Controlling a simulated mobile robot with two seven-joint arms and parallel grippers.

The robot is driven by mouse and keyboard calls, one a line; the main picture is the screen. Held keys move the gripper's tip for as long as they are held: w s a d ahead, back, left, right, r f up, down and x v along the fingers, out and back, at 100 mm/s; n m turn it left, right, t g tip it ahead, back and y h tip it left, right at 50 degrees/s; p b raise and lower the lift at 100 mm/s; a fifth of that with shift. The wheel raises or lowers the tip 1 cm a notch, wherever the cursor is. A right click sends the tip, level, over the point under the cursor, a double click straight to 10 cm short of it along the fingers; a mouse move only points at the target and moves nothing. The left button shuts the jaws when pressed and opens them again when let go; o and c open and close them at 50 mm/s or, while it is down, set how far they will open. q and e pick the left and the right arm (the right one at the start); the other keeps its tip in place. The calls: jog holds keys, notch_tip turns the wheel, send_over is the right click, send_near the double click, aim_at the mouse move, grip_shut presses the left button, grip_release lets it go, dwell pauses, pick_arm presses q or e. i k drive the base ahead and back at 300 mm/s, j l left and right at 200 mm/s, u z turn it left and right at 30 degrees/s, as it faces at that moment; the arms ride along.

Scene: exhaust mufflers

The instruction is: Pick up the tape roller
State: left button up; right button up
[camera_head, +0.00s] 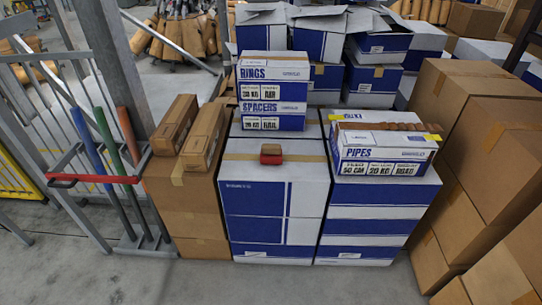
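A small brown-topped block with a red lower part (271,153), which looks like the tape roller, lies in the head view. It rests on top of a blue and white carton (270,200), near the middle of the picture. Nothing covers it from this side. Neither of my grippers shows in this view.
Behind it stand the RINGS and SPACERS boxes (273,90). The PIPES box (383,150) sits to its right, long brown boxes (203,137) to its left. A cart with a red handle (95,179) stands left, brown cartons (490,140) right. The front floor (180,282) is clear.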

aim_at(270, 154)
jog(key=i+l+u, duration=0.25)
jog(key=l, duration=0.4)
jog(key=i+l+u, duration=0.15)
jog(key=i+l, duration=0.15)
jog(key=i+l+u, duration=0.15)
jog(key=l, duration=0.3)
jog(key=i+l+u, duration=0.1)
jog(key=l, duration=0.3)
